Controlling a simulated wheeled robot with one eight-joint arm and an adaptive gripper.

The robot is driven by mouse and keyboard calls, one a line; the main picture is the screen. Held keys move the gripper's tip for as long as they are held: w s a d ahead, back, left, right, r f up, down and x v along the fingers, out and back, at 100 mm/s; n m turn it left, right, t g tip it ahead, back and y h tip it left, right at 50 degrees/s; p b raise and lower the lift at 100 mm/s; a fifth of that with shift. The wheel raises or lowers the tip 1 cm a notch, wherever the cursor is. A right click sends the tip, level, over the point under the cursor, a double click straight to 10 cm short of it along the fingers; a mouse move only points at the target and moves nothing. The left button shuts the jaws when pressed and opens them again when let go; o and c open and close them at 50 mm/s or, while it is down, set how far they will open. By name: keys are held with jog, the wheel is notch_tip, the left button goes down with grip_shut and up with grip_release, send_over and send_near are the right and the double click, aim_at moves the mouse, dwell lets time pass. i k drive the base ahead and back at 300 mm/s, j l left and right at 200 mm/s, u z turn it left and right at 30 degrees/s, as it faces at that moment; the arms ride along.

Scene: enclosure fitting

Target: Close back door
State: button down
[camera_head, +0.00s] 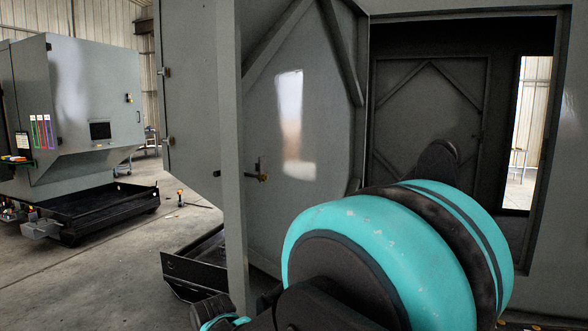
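A large grey enclosure fills the right side of the head view, and I look in through its framed opening (462,12). At its far side is a dark panel with diagonal braces (425,95), which looks like the back door. A bright upright gap (525,130) to its right shows the hall outside. I cannot tell whether this panel is itself ajar. A nearer grey door leaf (240,110) with braces and a latch (262,172) stands open at the left of the opening. My turquoise and black arm reaches towards the opening. It hides the lower interior; my gripper does not show.
Another grey machine (85,95) stands at the far left above a black tray (95,207). A low dark tray (190,265) lies near the open leaf. The concrete floor (110,270) between them is mostly clear, with a small tool (180,197) on it.

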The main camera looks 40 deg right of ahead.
aim_at(292, 76)
jog(key=i+j+z, duration=0.4)
jog(key=j, duration=0.3)
jog(key=i+j+z, duration=0.85)
jog(key=j, duration=0.3)
jog(key=i+j+z, duration=0.1)
jog(key=j+z, duration=0.75)
jog(key=i+z, duration=0.15)
jog(key=z, duration=0.2)
jog(key=i+j+z, duration=0.2)
jog(key=z, duration=0.15)
